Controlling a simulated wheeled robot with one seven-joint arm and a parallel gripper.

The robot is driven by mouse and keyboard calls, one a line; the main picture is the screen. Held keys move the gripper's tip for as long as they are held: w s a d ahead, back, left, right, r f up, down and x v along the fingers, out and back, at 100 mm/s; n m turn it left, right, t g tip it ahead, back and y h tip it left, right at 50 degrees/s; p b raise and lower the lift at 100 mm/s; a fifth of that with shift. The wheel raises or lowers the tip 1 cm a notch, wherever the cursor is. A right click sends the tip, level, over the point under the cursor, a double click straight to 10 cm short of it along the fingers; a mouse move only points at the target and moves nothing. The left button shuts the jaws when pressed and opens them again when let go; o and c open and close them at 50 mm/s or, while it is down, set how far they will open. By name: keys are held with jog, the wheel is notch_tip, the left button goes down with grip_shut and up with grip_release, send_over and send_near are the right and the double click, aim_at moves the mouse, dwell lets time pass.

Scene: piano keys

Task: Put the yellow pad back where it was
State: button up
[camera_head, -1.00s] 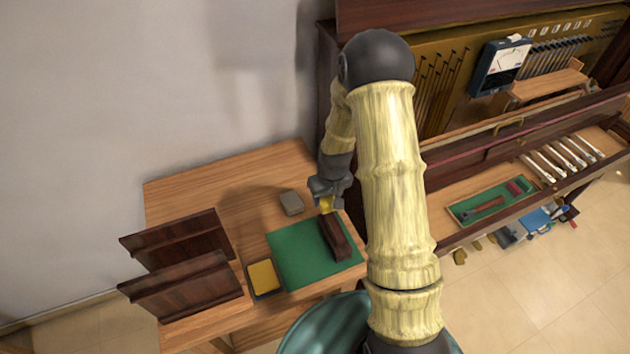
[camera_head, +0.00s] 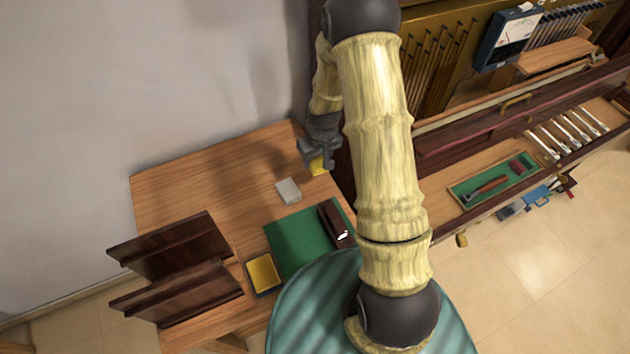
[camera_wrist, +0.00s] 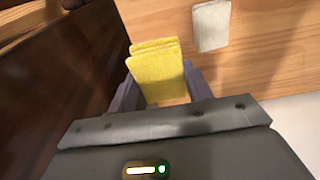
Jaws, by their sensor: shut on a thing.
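My gripper (camera_head: 318,163) is shut on a yellow pad (camera_wrist: 157,72) and holds it over the back right of the wooden table, near the piano's side. In the wrist view the pad stands between the fingers and looks like thin layers together. In the head view only a small yellow part shows below the fingers. A dark tray (camera_head: 268,292) with a yellow surface (camera_head: 263,271) inside lies at the table's front, left of the green mat (camera_head: 290,245).
A grey block (camera_head: 288,190) lies behind the mat and also shows in the wrist view (camera_wrist: 211,25). A dark wooden block (camera_head: 333,220) lies on the mat's right side. Dark upright boards (camera_head: 170,246) stand at left. The table's back left (camera_head: 185,185) is clear.

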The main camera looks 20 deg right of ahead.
aim_at(316, 182)
jog(key=shift+s+d+f, duration=0.1)
jog(key=shift+f, duration=0.3)
notch_tip(316, 182, down, 4)
jog(key=shift+p, duration=0.45)
jog(key=shift+w+f, duration=0.2)
jog(key=shift+f, duration=0.35)
jog(key=shift+f+p, duration=0.45)
jog(key=shift+f, duration=1.6)
jog(key=shift+f, duration=0.15)
jog(key=o, duration=1)
